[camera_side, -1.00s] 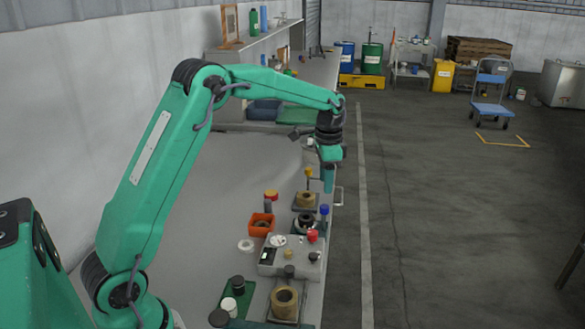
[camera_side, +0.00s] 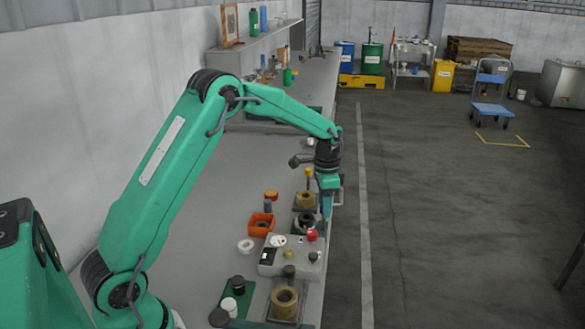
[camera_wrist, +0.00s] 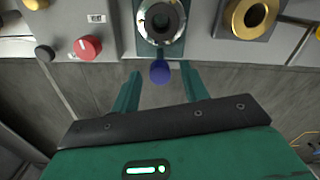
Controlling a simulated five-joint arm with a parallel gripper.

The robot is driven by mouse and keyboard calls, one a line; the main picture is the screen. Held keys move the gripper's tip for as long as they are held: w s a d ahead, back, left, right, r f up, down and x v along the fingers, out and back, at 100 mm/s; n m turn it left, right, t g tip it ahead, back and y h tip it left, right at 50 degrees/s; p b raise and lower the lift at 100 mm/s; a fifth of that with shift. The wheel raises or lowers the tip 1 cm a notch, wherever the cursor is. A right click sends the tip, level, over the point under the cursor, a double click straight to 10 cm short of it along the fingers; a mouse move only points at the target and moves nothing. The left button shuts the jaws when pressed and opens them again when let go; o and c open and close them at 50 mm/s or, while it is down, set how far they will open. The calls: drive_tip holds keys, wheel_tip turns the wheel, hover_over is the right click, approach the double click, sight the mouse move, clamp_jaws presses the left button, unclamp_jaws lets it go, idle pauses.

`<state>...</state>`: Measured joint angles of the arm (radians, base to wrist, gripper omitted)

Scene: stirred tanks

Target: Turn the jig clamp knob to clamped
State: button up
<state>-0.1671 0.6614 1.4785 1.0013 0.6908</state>
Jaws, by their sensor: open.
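A blue knob (camera_wrist: 160,71) sits at the near edge of a jig (camera_wrist: 172,48) with a green base and a dark-centred metal ring, in the wrist view. I take it to be the jig clamp knob; its clamp setting cannot be read. My gripper (camera_wrist: 161,78) is open, with one green finger on each side of the knob and a gap showing on both sides. In the side view, my gripper (camera_side: 326,208) points down at the bench's right edge beside the jig (camera_side: 298,225). It largely hides the knob there.
A grey control box (camera_side: 290,262) with a red knob (camera_side: 312,235) stands nearer the camera. The red knob also shows in the wrist view (camera_wrist: 88,46). A brass ring fixture (camera_side: 306,200) stands beyond the jig. An orange bin (camera_side: 261,225) is to the left. Floor right of the bench is clear.

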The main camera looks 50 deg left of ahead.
clamp_jaws()
